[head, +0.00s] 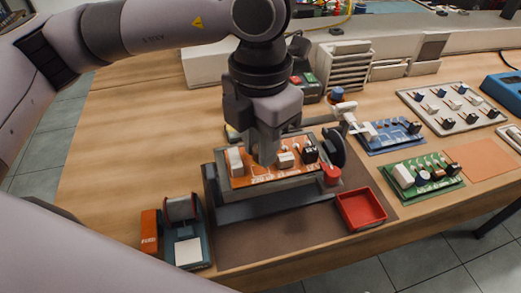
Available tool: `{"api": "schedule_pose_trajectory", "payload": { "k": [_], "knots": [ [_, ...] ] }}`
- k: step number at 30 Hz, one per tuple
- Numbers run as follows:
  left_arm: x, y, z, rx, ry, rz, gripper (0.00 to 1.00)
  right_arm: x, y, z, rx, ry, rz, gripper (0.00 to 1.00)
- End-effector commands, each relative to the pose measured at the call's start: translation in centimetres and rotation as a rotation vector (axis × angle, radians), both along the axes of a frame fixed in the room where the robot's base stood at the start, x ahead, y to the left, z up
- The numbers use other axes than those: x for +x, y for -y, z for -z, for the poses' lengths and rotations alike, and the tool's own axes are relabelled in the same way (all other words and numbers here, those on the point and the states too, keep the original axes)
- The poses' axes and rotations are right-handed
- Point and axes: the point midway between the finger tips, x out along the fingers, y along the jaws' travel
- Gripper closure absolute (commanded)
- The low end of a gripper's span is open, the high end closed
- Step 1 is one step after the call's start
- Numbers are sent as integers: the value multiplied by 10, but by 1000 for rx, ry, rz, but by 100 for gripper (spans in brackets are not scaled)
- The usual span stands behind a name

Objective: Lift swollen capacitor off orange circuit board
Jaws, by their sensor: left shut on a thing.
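The orange circuit board (241,181) sits in a grey holder on a brown mat, with white and black parts standing on it. My left gripper (265,158) points straight down over the middle of this board, its fingertips at board level. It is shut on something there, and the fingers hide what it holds. I cannot make out the swollen capacitor; it may be the thing between the fingers. My right gripper is not in view.
A red tray (361,209) stands at the mat's right. A green board (423,177) and a blue board (389,136) lie farther right, near a white tray of components (452,106). A soldering stand (183,230) is at the front left. The table's left side is clear.

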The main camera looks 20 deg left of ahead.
Motion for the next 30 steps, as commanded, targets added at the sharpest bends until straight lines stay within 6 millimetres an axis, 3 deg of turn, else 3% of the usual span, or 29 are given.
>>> {"api": "schedule_pose_trajectory", "payload": {
  "k": [15,21,30],
  "knots": [
    [0,0,-142,-1,4,-2,100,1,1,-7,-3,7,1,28],
    [0,0,-169,0,2,-1,100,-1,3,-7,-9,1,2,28],
    [0,0,-186,0,1,0,100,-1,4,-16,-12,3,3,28]
  ]
}}
